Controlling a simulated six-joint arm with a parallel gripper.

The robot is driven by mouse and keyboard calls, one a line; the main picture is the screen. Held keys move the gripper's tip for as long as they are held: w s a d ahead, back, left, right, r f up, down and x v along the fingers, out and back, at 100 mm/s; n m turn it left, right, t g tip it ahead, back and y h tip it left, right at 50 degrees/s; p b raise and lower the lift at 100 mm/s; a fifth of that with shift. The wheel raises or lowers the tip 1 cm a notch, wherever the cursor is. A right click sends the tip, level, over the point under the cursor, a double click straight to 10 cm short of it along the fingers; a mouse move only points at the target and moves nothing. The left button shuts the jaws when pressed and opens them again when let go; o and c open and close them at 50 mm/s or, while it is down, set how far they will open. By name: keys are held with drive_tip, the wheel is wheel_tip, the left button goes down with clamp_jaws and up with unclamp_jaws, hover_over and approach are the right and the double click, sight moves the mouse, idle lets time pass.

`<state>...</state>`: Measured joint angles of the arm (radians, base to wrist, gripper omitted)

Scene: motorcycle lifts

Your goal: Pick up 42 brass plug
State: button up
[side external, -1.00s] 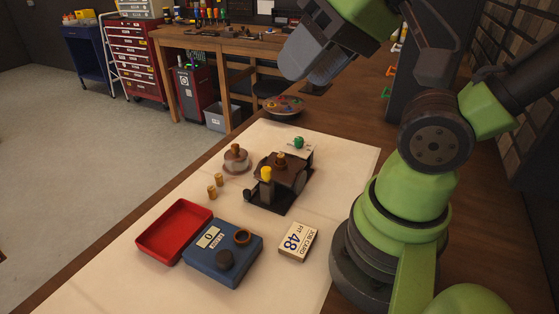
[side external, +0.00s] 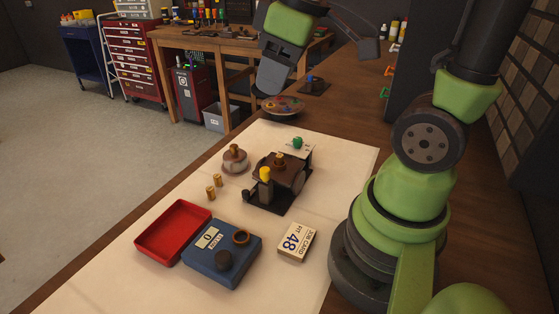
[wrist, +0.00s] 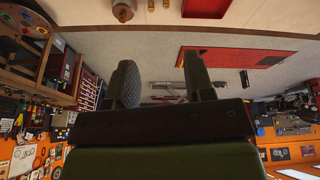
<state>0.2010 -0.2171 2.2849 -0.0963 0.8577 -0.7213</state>
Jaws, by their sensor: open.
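Two small brass plugs stand upright on the pale mat, one (side external: 218,180) slightly behind the other (side external: 210,193); no number is readable on either. They also show at the top edge of the wrist view (wrist: 151,5). Another brass-coloured piece (side external: 235,149) sits on a round metal flange (side external: 236,163), and one more (side external: 280,157) tops the dark fixture (side external: 288,175). My gripper (side external: 270,90) is high above the far end of the mat, well away from the plugs. In the wrist view its two fingers (wrist: 161,75) are apart with nothing between them.
A red tray (side external: 155,248) and a blue box (side external: 203,268) with dark round parts lie at the front left. A job card marked 48 (side external: 290,254) lies right of them. A yellow-topped post (side external: 265,174) stands at the fixture. The mat's left strip is clear.

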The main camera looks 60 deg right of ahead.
drive_tip(key=w+d+f+n+g, duration=0.3)
drive_tip(key=w+d+f+n, duration=0.1)
drive_tip(key=d+f+n, duration=0.4)
drive_tip(key=g, duration=0.1)
hover_over(279, 156)
drive_tip(key=f, duration=0.6)
drive_tip(key=shift+s+d+f, duration=0.15)
drive_tip(key=shift+d, duration=0.2)
drive_tip(key=shift+a+f, duration=0.15)
drive_tip(key=shift+f, duration=1.45)
drive_tip(key=shift+a+f, duration=0.15)
drive_tip(key=shift+f, duration=1.4)
drive_tip(key=shift+c, duration=0.2)
clamp_jaws()
